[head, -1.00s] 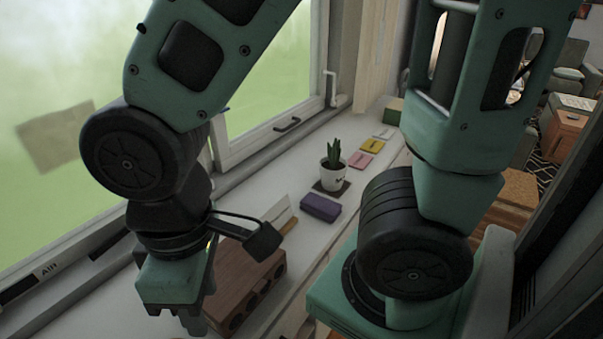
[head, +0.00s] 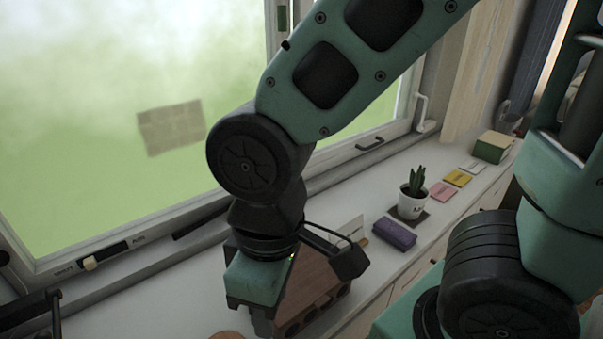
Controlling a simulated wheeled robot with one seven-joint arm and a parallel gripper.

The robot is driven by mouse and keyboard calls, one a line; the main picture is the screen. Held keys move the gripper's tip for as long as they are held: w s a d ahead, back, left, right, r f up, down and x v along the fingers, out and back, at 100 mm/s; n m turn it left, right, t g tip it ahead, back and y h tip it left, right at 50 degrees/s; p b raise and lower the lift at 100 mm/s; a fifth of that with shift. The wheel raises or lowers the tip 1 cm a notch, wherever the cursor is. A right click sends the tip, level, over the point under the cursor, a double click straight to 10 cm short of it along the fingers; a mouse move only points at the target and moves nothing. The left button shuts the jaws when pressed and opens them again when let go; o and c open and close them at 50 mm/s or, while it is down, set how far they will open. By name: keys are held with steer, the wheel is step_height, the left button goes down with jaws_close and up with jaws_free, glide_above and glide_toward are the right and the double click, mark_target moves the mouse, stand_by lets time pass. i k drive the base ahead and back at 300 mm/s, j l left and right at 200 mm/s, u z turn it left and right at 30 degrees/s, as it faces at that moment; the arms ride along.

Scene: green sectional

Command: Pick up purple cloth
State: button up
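The purple cloth (head: 394,233) is a small folded block on the white sill counter, right of centre in the head view. It lies in front of a potted plant, with nothing on top of it. My gripper (head: 262,322) points down at the lower middle of the view, left of the cloth and apart from it. It is beside a brown wooden box with round holes. Its fingertips are partly hidden, so I cannot tell whether it is open or shut.
The wooden box (head: 312,290) stands between my gripper and the cloth. The white-potted plant (head: 411,200) is just behind the cloth. Pink (head: 442,192) and yellow (head: 458,178) cards and a green box (head: 493,147) lie farther along. The window (head: 120,110) borders the counter.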

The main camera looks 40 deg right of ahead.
mark_target(401, 239)
steer(key=l+z, duration=0.25)
steer(key=l, duration=0.7)
steer(key=i+l+z, duration=0.2)
steer(key=l, duration=0.8)
steer(key=k, duration=0.1)
